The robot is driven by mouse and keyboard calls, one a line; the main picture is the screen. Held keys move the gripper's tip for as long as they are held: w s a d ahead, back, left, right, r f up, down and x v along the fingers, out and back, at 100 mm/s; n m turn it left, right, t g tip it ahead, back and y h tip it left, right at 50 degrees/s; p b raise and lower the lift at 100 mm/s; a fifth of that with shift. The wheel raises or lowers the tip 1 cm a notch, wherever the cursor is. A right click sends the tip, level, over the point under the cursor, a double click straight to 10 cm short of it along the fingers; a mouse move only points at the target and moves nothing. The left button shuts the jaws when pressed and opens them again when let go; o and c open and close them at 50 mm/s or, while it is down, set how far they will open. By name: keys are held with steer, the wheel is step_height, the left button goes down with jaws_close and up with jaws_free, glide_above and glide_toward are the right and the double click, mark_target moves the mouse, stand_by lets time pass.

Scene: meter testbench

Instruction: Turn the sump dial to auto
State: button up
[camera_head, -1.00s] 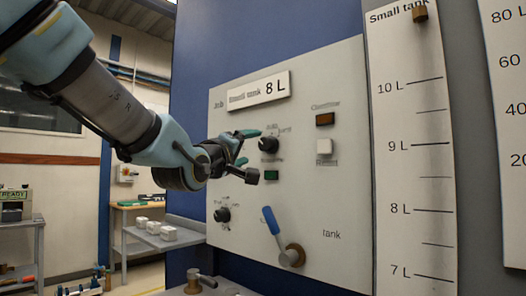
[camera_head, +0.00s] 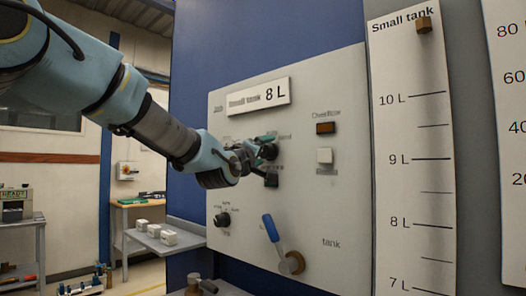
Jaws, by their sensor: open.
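A black round dial (camera_head: 268,151) sits on the upper middle of the grey panel (camera_head: 300,215). Its small labels are partly covered and too blurred to read fully. A second black dial (camera_head: 222,219) is lower left on the panel, also with blurred labels. My gripper (camera_head: 266,159) is open at the upper dial, one finger above it and the other below. The dial appears between the fingers; I cannot tell whether they touch it. The lower finger covers the area below the dial.
A blue-handled lever (camera_head: 271,228) is below the gripper. A brown button (camera_head: 326,128) and a white button (camera_head: 325,156) are to the right. The small tank gauge (camera_head: 412,160) stands farther right. A side shelf (camera_head: 185,233) holds white blocks.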

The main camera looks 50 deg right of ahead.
steer(key=shift+c, duration=0.4)
jaws_close()
steer(key=shift+f+b, duration=0.2)
steer(key=shift+b, duration=0.3)
steer(key=m+b, duration=0.2)
steer(key=b, duration=0.1)
steer(key=shift+f+g+h, duration=0.15)
steer(key=shift+g+h, duration=0.15)
steer(key=shift+h, duration=0.1)
steer(key=m+b, duration=0.2)
steer(key=shift+g+h+b, duration=0.3)
steer(key=shift+g+h, duration=0.1)
steer(key=m+g+b, duration=0.1)
steer(key=m+b, duration=0.1)
steer(key=m, duration=0.1)
steer(key=shift+m+g+h, duration=0.3)
steer(key=shift+r+m+g+h+b, duration=0.15)
steer(key=shift+m+g+b, duration=0.25)
steer(key=shift+m, duration=0.65)
steer(key=shift+r+m+g+h+b, duration=0.15)
steer(key=shift+m+g, duration=0.35)
steer(key=shift+m, duration=0.55)
